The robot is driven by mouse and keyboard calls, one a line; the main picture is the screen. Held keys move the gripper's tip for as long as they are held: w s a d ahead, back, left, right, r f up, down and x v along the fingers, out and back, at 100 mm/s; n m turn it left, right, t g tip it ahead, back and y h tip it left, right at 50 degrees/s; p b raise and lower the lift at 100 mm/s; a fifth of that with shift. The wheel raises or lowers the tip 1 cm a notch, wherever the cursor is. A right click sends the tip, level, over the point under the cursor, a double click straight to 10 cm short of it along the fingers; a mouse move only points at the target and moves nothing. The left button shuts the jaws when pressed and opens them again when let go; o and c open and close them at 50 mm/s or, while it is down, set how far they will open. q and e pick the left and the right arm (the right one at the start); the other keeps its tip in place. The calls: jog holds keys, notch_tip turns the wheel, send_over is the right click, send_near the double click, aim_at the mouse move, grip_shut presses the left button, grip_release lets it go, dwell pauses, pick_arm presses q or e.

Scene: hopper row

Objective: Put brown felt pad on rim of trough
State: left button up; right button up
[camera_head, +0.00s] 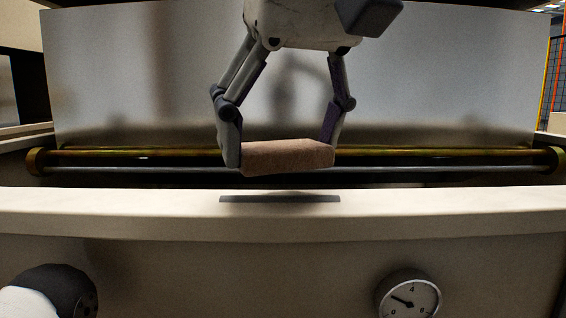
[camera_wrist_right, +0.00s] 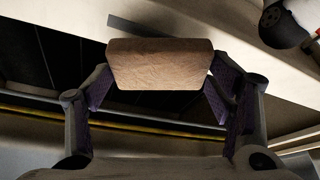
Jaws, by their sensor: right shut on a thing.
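The brown felt pad (camera_head: 288,157) is a small brownish block. My right gripper (camera_head: 283,150) is shut on it, one finger at each end, and holds it level above the trough near the front rim. The pad also shows between the fingers in the right wrist view (camera_wrist_right: 160,64). The pale rim of the trough (camera_head: 430,200) runs across the head view, with a dark flat strip (camera_head: 280,199) on it just below the pad. The pad looks apart from the rim. At bottom left of the head view is a dark rounded part of my left arm; its fingers are not visible.
Behind the rim, a brass-coloured rod (camera_head: 440,152) and a grey rod (camera_head: 440,169) run across the trough. A large grey metal panel (camera_head: 150,80) stands behind them. A round gauge (camera_head: 408,296) sits on the front face. The rim is clear either side of the strip.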

aim_at(286, 147)
jog(key=shift+a+f, duration=0.1)
jog(key=shift+f, duration=1.55)
jog(key=shift+f, duration=0.1)
jog(key=o, duration=1)
jog(key=shift+w, duration=0.1)
jog(key=shift+o, duration=0.2)
jog(key=v, duration=1.2)
